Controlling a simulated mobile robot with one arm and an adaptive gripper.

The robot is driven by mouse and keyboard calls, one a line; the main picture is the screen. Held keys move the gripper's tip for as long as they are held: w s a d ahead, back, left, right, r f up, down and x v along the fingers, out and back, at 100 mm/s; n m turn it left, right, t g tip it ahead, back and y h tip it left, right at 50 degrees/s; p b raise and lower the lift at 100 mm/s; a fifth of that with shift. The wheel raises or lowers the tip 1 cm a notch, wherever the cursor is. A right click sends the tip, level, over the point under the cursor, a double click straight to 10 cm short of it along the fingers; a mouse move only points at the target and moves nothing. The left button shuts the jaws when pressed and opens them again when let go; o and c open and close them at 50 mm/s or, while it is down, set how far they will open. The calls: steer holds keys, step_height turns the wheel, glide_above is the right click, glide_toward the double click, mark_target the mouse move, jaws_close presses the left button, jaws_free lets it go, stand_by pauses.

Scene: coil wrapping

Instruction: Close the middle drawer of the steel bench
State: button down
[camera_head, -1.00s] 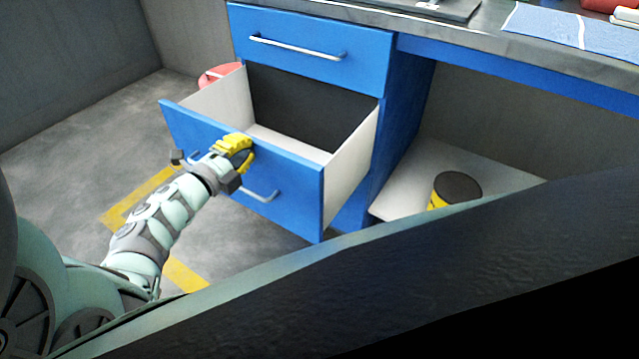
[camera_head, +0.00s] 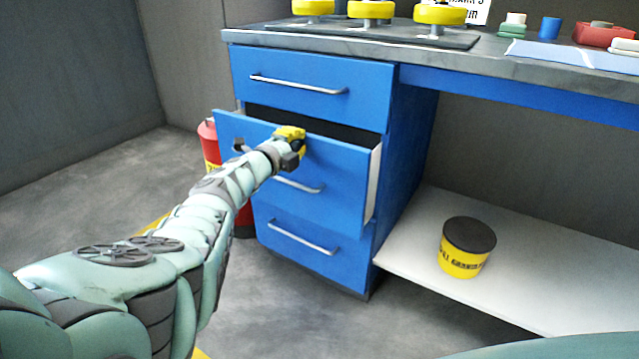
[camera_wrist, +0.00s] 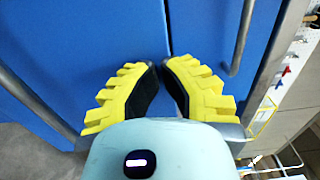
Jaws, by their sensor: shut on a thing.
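The middle drawer (camera_head: 335,187) of the blue steel bench stands partly open. Its front panel sits out from the bench, with a dark gap above it and a strip of white side wall (camera_head: 373,185) showing. My gripper (camera_head: 292,137) has yellow fingers at the top edge of this front panel, above the drawer's handle (camera_head: 300,183). In the wrist view my gripper (camera_wrist: 164,72) has its fingertips close together at the panel's edge, shut on the drawer front. The exact contact is hidden.
The top drawer (camera_head: 310,85) and bottom drawer (camera_head: 310,245) are shut. A red cylinder (camera_head: 209,145) stands behind the drawers at left. A black-lidded yellow tub (camera_head: 465,250) sits on the white lower shelf (camera_head: 500,290). Floor at left is clear.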

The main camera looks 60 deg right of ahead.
steer(key=shift+w+d+f+b, duration=0.1)
steer(key=shift+d+b, duration=2.15)
steer(key=shift+b, duration=0.25)
steer(key=shift+d, duration=0.25)
